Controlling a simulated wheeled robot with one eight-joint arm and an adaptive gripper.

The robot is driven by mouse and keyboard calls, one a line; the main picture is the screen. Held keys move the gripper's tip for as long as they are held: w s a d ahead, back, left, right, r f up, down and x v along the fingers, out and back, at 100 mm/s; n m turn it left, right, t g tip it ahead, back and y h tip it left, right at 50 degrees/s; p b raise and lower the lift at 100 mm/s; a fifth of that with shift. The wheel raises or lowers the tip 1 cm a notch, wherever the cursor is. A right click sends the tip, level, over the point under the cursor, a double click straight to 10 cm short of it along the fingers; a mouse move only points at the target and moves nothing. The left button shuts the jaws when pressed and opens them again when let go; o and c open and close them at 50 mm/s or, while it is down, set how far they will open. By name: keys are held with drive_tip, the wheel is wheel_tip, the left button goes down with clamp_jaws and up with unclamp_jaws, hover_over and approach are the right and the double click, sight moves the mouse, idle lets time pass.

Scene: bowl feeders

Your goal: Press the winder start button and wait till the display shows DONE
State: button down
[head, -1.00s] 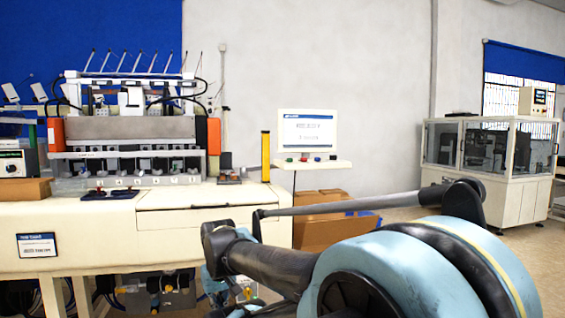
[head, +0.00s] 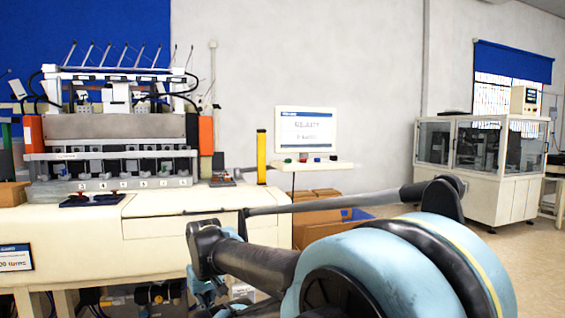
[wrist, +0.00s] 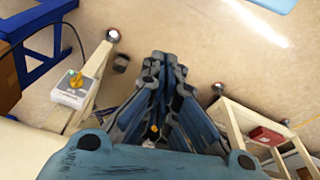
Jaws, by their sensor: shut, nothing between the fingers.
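The winder (head: 115,125) is a cream bench machine with orange end caps and several thin rods on top, at the left of the head view. The display (head: 305,130) stands behind its right end and appears to read READY, with a smaller line below. A narrow shelf (head: 345,166) under the display carries small coloured buttons (head: 303,158), among them green, blue and red; which is start I cannot tell. My gripper (wrist: 166,78) is shut and empty, pointing down over the floor in the wrist view. In the head view it is mostly hidden behind my arm, low and well short of the buttons.
A yellow post (head: 261,157) stands left of the display. Cardboard boxes (head: 317,208) lie on the floor beneath it. A glazed cabinet machine (head: 480,160) stands at the right. In the wrist view, a grey box with a yellow knob (wrist: 74,88) and a red box (wrist: 265,135) flank my gripper.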

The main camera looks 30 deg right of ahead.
drive_tip(key=shift+d, duration=0.15)
drive_tip(key=w+d+r+m+t, duration=0.1)
drive_tip(key=w+d+r+m, duration=0.1)
drive_tip(key=w+d+r, duration=0.5)
drive_tip(key=w+d+r+m+t+y, duration=0.1)
drive_tip(key=w+d+r+m, duration=0.15)
drive_tip(key=w+r, duration=0.8)
drive_tip(key=w+d+r+m+t, duration=0.1)
drive_tip(key=w+d+r, duration=0.45)
drive_tip(key=r, duration=0.75)
drive_tip(key=w+d+r+m+t, duration=0.1)
drive_tip(key=w+d+r, duration=0.1)
drive_tip(key=d+r, duration=0.4)
drive_tip(key=w+d+r+m+t+h, duration=0.1)
drive_tip(key=d+r, duration=0.6)
drive_tip(key=d, duration=0.8)
drive_tip(key=w+d+r+m+t+h, duration=0.1)
drive_tip(key=w+d+r+m+t, duration=0.1)
drive_tip(key=d+r, duration=0.4)
drive_tip(key=w+d+m, duration=0.1)
drive_tip(key=w+d, duration=0.1)
drive_tip(key=d, duration=0.2)
drive_tip(key=shift+d+r, duration=0.25)
drive_tip(key=shift+r, duration=0.05)
drive_tip(key=shift+w+f, duration=0.1)
drive_tip(key=shift+f, duration=0.05)
